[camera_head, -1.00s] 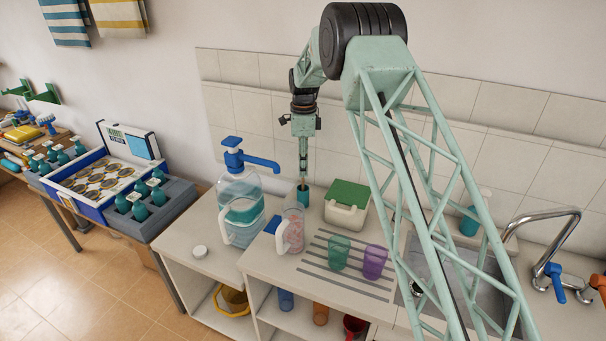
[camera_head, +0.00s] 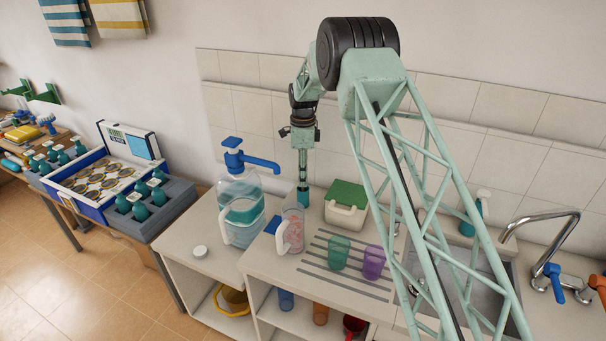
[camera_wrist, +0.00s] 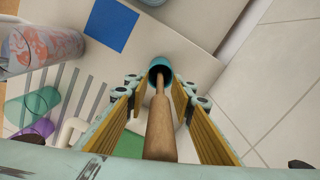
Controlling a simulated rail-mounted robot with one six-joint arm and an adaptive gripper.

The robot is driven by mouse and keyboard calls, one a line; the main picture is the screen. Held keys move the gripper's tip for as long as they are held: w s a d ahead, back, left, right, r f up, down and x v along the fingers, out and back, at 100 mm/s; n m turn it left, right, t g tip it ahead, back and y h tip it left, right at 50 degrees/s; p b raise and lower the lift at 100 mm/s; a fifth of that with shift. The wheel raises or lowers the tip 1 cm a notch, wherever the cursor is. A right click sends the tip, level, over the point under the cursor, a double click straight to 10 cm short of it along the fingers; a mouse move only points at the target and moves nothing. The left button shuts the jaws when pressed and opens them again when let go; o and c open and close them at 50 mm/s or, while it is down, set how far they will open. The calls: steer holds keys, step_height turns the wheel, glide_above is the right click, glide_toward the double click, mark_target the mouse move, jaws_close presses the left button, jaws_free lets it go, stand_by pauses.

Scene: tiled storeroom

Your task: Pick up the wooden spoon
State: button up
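The wooden spoon (camera_wrist: 160,130) stands in a teal cup (camera_wrist: 159,68), handle pointing up toward the wrist camera. The cup also shows in the head view (camera_head: 303,199), near the back of the counter against the tiled wall. My gripper (camera_wrist: 157,92) is open, with its two yellow-padded fingers on either side of the handle. A gap shows between the handle and each finger. In the head view my gripper (camera_head: 302,165) points straight down above the cup. The spoon's lower end is hidden inside the cup.
A pink patterned jug (camera_head: 292,229) and a large water bottle with a blue pump (camera_head: 240,205) stand left of the cup. A green-lidded box (camera_head: 346,204) stands close on the right. Green (camera_head: 338,253) and purple (camera_head: 373,262) tumblers stand in front. A blue square (camera_wrist: 111,25) lies nearby.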

steer(key=shift+f, duration=0.65)
steer(key=c, duration=0.8)
